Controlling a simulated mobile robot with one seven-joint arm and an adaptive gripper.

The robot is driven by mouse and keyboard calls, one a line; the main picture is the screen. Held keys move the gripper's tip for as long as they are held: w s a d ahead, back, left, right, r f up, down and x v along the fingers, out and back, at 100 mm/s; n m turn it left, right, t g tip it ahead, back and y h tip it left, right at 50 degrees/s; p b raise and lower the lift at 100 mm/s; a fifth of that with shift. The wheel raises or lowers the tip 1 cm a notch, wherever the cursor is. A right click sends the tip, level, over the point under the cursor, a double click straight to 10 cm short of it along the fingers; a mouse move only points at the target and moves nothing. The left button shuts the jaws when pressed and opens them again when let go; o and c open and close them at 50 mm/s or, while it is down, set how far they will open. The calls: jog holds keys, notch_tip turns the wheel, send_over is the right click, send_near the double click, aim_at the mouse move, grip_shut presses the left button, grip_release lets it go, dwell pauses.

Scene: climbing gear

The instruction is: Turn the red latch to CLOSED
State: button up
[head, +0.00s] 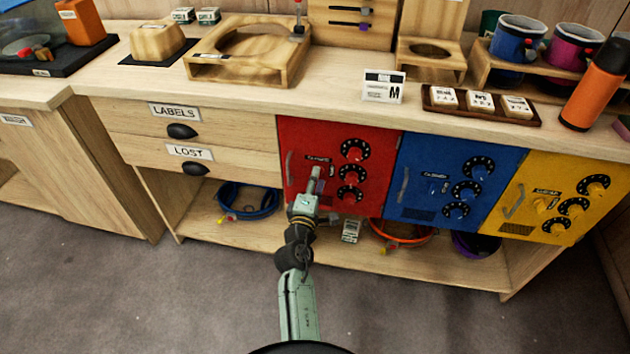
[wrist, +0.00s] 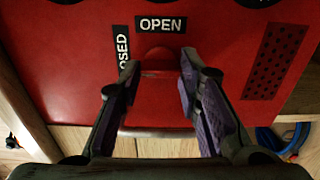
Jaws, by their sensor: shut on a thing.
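The red cabinet door (head: 298,200) is at the middle of the counter front, with a bar handle at its left and several dials at its right. The red latch (wrist: 159,54) shows in the wrist view just below the OPEN label (wrist: 161,25). The CLOSED label (wrist: 123,48) is at its left, partly hidden by a finger. My gripper (head: 316,174) is at the latch and covers it in the head view. In the wrist view its fingertips (wrist: 159,72) stand on both sides of the latch, shut on it. The latch's exact angle is hard to tell.
A blue door (head: 423,205) and a yellow door (head: 520,215) are right of the red one. Drawers LABELS (head: 220,122) and LOST are at the left. An open shelf with coiled ropes runs below. The floor (head: 200,285) in front is clear.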

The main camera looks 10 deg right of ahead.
jog(key=o, duration=1.1)
jog(key=shift+o, duration=0.2)
jog(key=v, duration=0.7)
jog(key=shift+s, duration=0.25)
jog(key=shift+r, duration=0.1)
